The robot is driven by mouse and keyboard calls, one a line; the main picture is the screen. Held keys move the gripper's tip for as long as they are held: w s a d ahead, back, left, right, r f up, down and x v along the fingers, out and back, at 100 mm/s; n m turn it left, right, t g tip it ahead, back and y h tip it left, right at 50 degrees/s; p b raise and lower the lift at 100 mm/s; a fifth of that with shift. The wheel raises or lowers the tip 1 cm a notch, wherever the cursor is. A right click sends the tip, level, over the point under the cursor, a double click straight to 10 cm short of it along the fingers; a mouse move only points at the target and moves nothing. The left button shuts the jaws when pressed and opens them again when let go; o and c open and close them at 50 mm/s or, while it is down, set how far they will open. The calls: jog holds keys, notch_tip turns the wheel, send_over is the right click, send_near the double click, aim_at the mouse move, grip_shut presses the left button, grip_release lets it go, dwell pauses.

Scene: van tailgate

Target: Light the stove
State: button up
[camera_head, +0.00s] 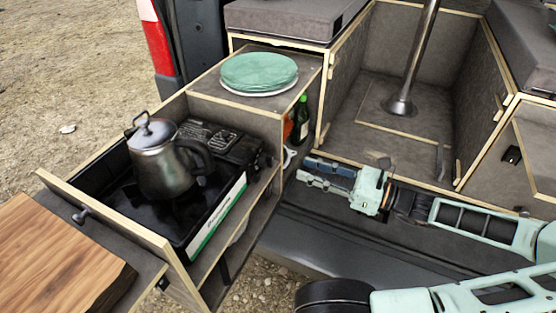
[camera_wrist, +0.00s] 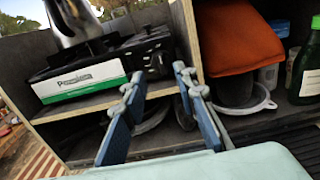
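The stove (camera_head: 216,215) is a flat black camping stove with a white and green label strip, sitting in a pulled-out wooden compartment at the left. A metal kettle (camera_head: 165,165) stands on it. In the wrist view the stove front (camera_wrist: 80,82) is at upper left, with a dark knob (camera_wrist: 155,64) at the right end of its front; whether a flame burns cannot be seen. My gripper (camera_head: 304,171) is to the right of the stove, apart from it. In the wrist view my gripper (camera_wrist: 157,80) has its two blue fingers spread and empty, pointing towards the knob end.
A teal plate stack (camera_head: 259,72) sits on the cabinet top. A green bottle (camera_head: 302,118) and an orange cloth item (camera_wrist: 238,38) stand in the shelf right of the stove. A wooden board (camera_head: 60,260) is at front left. The open bin (camera_head: 390,130) lies behind my gripper.

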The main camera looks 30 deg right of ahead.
aim_at(272, 158)
jog(key=b+x, duration=0.1)
jog(key=x, duration=0.8)
jog(key=shift+a, duration=0.1)
jog(key=shift+c, duration=0.4)
grip_shut()
